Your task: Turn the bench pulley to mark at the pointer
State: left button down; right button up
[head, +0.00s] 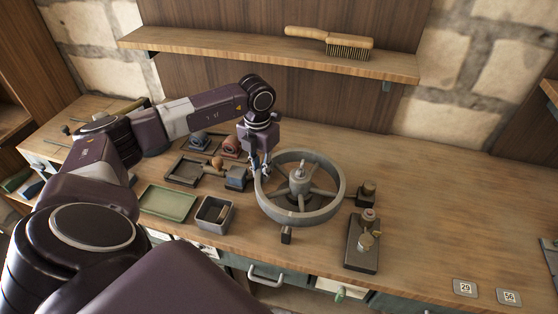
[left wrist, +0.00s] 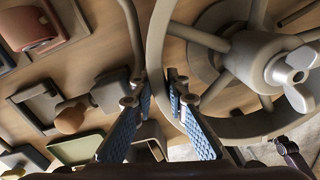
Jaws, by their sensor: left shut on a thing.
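The bench pulley (head: 303,217) is a large grey spoked wheel lying flat on the workbench, with a raised hub and a wing nut at its centre. My left gripper (head: 260,170) reaches down to the pulley's left rim. In the left wrist view the pulley rim (left wrist: 158,45) passes between the blue-padded fingers of the left gripper (left wrist: 160,90), which is shut on it. A small dark block (head: 286,235) stands just in front of the rim; I cannot tell whether it is the pointer. I cannot make out a mark on the rim. My right gripper is out of view.
Left of the pulley are a green tray (head: 168,203), a grey open box (head: 214,214) and several small parts. A grey plate with brass fittings (head: 361,258) lies to its right. A shelf with a brush (head: 330,40) hangs behind. The bench's right side is mostly clear.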

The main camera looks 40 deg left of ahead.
pick_arm(q)
jog(key=shift+w, duration=0.1)
dwell(0.3)
jog(key=c, duration=1.9)
grip_release()
notch_tip(320, 180, up, 12)
